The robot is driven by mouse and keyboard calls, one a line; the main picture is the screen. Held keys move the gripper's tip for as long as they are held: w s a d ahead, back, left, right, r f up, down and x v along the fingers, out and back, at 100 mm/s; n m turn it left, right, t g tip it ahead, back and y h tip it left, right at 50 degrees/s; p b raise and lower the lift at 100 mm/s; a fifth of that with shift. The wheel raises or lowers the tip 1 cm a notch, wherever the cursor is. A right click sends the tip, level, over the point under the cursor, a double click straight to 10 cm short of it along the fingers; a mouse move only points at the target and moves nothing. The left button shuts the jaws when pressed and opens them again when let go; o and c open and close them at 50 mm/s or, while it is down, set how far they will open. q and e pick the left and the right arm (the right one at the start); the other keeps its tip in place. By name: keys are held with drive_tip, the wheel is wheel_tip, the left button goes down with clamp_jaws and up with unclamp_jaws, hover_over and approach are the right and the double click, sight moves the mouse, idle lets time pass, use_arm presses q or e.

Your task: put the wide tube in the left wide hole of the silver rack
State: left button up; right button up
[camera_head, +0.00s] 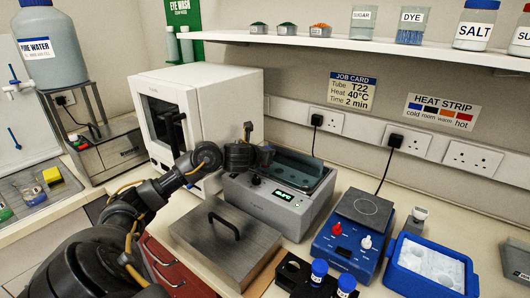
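My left arm reaches in from the left, and its dark gripper (250,153) is at the back-left edge of the grey water bath (265,205). A small dark, partly see-through thing (266,156) shows at the fingertips; I cannot tell whether it is the wide tube or whether the fingers are shut on it. I cannot make out a silver rack for certain. Two blue-capped tubes (319,270) stand in a black rack (291,267) at the front. My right gripper is not in view.
A metal lid with a black handle (202,242) lies in front of the bath. A blue hotplate device (345,242) and a blue ice box (430,275) stand to the right. A white oven-like box (225,100) stands behind my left arm. A shelf (390,48) overhangs the back.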

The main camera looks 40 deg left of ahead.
use_arm(q)
drive_tip(key=shift+f, duration=0.25)
drive_tip(key=o, duration=1.1)
drive_tip(key=shift+c, duration=0.2)
drive_tip(key=p+v, duration=0.1)
drive_tip(key=v, duration=0.8)
drive_tip(key=shift+s+r+p, duration=0.15)
drive_tip(key=shift+r+p, duration=0.05)
drive_tip(key=shift+p, duration=0.1)
drive_tip(key=shift+s+d+r, duration=0.2)
drive_tip(key=shift+s+d, duration=0.05)
drive_tip(key=shift+s, duration=0.4)
drive_tip(key=shift+w+d+f, duration=0.1)
